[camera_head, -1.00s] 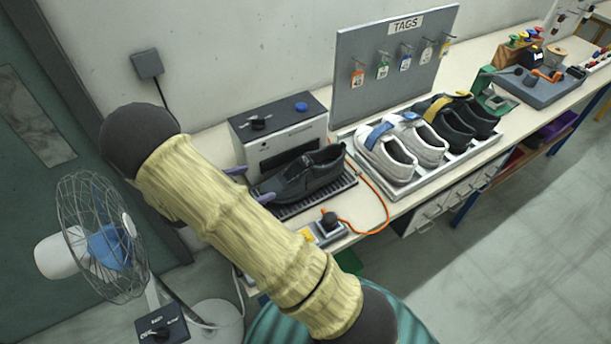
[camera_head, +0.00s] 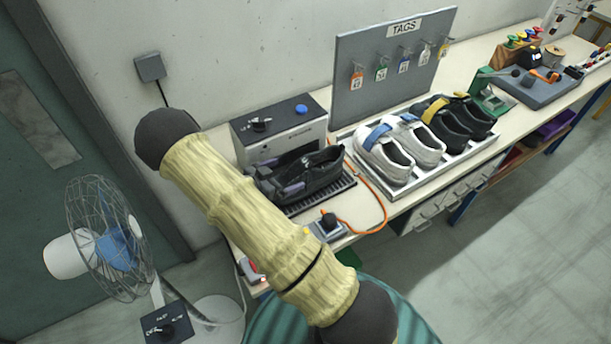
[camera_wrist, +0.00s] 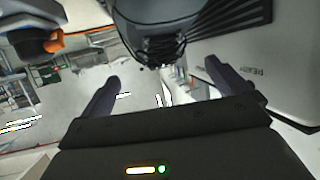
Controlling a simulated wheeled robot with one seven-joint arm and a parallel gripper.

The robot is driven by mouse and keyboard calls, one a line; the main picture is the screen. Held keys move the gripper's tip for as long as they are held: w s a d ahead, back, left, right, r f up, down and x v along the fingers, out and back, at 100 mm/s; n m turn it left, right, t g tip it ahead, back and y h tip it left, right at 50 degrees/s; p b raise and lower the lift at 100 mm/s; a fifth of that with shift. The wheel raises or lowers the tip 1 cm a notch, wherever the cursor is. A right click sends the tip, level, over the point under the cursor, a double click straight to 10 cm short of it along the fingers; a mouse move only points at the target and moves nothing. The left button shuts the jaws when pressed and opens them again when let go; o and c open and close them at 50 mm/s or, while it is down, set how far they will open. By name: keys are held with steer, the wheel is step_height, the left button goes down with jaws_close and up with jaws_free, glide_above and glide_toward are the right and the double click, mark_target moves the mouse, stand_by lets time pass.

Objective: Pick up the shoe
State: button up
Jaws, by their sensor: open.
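The black shoe (camera_head: 318,172) sits on a dark ribbed grate (camera_head: 348,183) at the front of a grey machine. In the wrist view the dark shoe (camera_wrist: 150,22) is at the top centre, its laces toward my gripper. My gripper (camera_wrist: 162,72) is open, one finger on each side of the shoe's near end. In the head view the gripper's fingers (camera_head: 276,181) show at the shoe's left end, and my forearm hides the rest of the hand. Whether the fingers touch the shoe I cannot tell.
The grey machine (camera_head: 283,128) stands right behind the shoe. A small control box (camera_head: 327,229) and an orange cable (camera_head: 384,210) lie in front. A tray (camera_head: 397,186) of white and black shoes is to the right, below a tag board (camera_head: 392,70). A fan (camera_head: 110,240) stands at left.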

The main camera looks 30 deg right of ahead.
mark_target(298, 169)
steer(key=shift+x, duration=0.8)
steer(key=shift+w+d+p, duration=0.1)
steer(key=shift+d+p, duration=0.25)
steer(key=shift+p, duration=0.1)
steer(key=p+x, duration=0.2)
steer(key=x, duration=0.2)
steer(key=shift+d+f, duration=0.2)
steer(key=shift+d, duration=0.05)
steer(key=shift+a, duration=0.1)
steer(key=shift+w, duration=0.1)
